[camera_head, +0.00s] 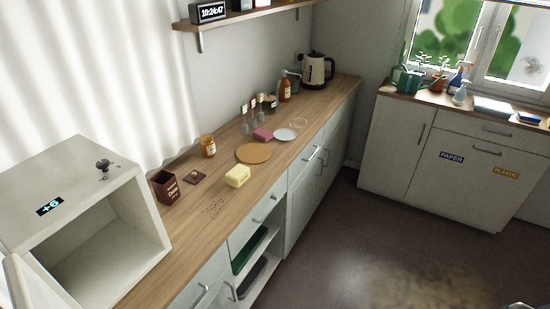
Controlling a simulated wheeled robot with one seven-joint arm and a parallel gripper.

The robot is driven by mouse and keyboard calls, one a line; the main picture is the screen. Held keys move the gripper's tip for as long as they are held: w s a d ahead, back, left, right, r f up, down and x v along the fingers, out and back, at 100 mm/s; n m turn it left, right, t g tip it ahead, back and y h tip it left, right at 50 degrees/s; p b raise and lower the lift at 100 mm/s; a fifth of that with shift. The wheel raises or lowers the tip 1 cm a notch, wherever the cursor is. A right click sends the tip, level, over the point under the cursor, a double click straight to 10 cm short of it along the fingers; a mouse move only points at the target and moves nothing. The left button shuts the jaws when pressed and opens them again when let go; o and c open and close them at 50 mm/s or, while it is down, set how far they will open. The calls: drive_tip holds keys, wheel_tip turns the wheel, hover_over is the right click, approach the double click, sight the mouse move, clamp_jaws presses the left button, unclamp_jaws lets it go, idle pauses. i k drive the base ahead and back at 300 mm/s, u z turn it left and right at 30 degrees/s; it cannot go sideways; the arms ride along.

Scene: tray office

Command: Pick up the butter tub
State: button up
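A small pale yellow box-shaped tub (237,176), which looks like the butter tub, stands on the wooden counter (187,226) near its front edge, apart from the things around it. It is small in the picture, so I cannot read any label. My gripper is not in view.
A brown box (165,187), a small dark square (195,177) and a jar (208,146) stand left. An open white appliance (95,235) is nearest.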

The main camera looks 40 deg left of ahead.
sight(237, 176)
drive_tip(key=u, duration=0.05)
drive_tip(key=i, duration=1.55)
drive_tip(key=u, duration=0.85)
drive_tip(key=i, duration=1)
drive_tip(key=u, duration=1.5)
drive_tip(key=i, duration=0.6)
drive_tip(key=u, duration=0.45)
